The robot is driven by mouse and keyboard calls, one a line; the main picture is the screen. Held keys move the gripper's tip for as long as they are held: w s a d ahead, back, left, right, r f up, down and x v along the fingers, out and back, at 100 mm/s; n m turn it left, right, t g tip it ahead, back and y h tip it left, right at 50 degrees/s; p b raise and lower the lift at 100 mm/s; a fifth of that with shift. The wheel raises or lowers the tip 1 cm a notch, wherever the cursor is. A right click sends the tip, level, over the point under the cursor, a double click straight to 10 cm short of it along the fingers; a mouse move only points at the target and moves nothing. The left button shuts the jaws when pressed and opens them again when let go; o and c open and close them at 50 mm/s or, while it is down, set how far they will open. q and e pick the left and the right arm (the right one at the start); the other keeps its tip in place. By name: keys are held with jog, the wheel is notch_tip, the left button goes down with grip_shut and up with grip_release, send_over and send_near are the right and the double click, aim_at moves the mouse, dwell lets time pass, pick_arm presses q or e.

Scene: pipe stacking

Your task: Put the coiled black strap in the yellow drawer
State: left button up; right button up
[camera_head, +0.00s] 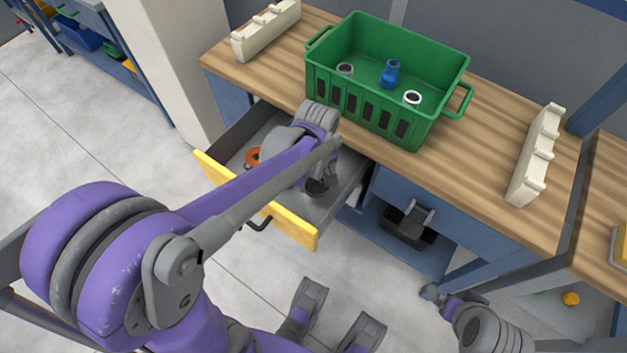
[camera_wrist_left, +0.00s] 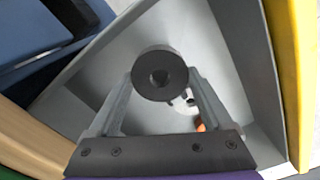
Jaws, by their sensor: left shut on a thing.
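The coiled black strap (camera_head: 317,188) is a small dark roll. In the left wrist view, the strap (camera_wrist_left: 142,76) is a thick black disc with a hole in its middle. My left gripper (camera_head: 318,181) is shut on it, with one finger on each side, inside the outline of the open drawer. The yellow drawer (camera_head: 289,226) is pulled out, with a grey inside and a black handle. Its yellow front also shows in the left wrist view (camera_wrist_left: 293,75). Whether the strap touches the drawer floor is unclear. My right arm is partly seen at the lower right, its jaws not clear.
An orange ring-like thing (camera_head: 252,157) lies in the drawer. A green crate (camera_head: 370,110) stands on the wooden bench, holding a blue part (camera_head: 390,74) and round pieces. Pale notched racks (camera_head: 266,30) (camera_head: 535,155) stand at either side. A dark item (camera_head: 408,226) sits on a lower shelf.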

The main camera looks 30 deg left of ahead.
aim_at(316, 190)
pick_arm(q)
jog(key=shift+f, duration=0.85)
jog(key=shift+f+b, duration=0.7)
jog(key=shift+f, duration=1.45)
jog(key=shift+f, duration=0.25)
jog(key=o, duration=1.2)
jog(key=shift+r, duration=0.1)
jog(key=shift+r, duration=0.3)
notch_tip(316, 190, up, 12)
jog(key=p, duration=0.3)
jog(key=shift+f, duration=0.1)
